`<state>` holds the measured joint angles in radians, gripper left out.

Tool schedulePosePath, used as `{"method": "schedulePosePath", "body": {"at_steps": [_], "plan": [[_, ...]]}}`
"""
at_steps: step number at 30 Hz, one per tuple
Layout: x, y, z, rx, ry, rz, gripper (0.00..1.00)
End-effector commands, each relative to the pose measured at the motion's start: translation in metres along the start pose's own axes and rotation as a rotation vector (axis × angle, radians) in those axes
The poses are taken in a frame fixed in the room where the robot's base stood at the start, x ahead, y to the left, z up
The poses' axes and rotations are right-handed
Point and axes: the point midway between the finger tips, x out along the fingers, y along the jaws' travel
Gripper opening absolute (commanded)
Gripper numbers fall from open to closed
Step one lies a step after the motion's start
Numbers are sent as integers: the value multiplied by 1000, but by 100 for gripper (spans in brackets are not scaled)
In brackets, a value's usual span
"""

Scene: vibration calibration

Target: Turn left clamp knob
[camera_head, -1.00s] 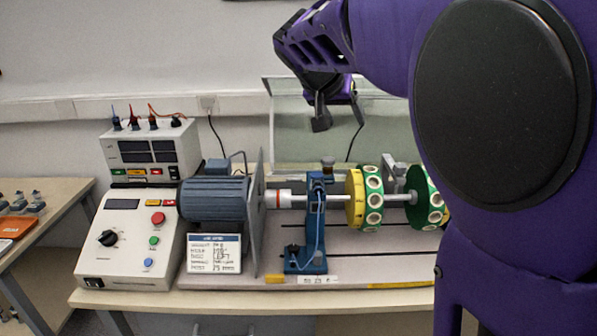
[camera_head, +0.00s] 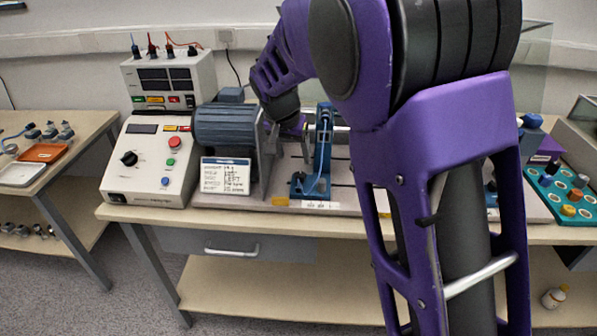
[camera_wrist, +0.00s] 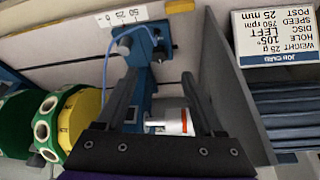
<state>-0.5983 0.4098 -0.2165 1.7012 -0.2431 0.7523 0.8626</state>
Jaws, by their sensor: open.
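The blue bearing stand (camera_head: 322,150) stands on the test bed, right of the grey motor (camera_head: 226,130). In the wrist view the blue stand (camera_wrist: 146,48) lies between my two black fingers. My gripper (camera_wrist: 158,74) is open and holds nothing; the fingers are on either side of the stand, and contact cannot be told.
A white control box (camera_head: 150,165) and a job card (camera_head: 225,176) stand to the left. The card shows in the wrist view (camera_wrist: 277,36). Green and yellow discs (camera_wrist: 82,125) sit beside my gripper. A teal tray (camera_head: 565,190) is at the right.

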Motion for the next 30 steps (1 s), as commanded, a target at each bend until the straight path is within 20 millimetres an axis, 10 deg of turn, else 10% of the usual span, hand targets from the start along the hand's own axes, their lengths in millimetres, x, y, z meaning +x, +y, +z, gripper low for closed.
{"method": "schedulePosePath", "body": {"at_steps": [12,26,30], "plan": [[80,1,0,0,0,2,70],[92,0,-1,0,1,0,70],[92,0,-1,0,1,0,46]]}}
